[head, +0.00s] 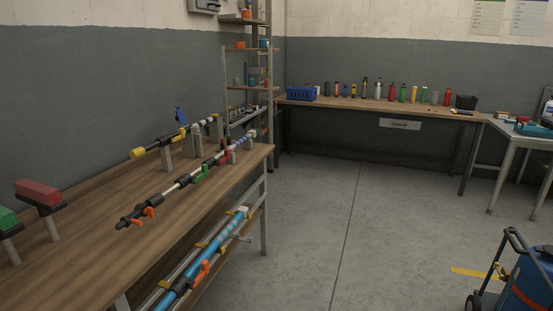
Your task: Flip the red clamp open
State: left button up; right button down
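A long pipe assembly (183,181) runs over the wooden bench on the left, with orange, green and red fittings along it. A small red part (222,156) sits on its far portion; it may be the red clamp, but it is too small to tell whether it is open or shut. A second pipe with yellow ends (138,153) runs behind it on grey posts. Neither of my grippers is in view.
The wooden bench (90,222) fills the left, with a red block (37,192) and a green block (7,219) on stands. Blue pipes (205,262) lie on its lower shelf. A blue wheeled cart (530,285) stands at lower right. The middle floor is clear.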

aim_at(226, 157)
jog(key=i+u, duration=0.5)
jog(key=i+l+u, duration=0.3)
jog(key=i+u, duration=0.15)
jog(key=i+l+u, duration=0.85)
jog(key=u, duration=0.15)
jog(key=l, duration=0.1)
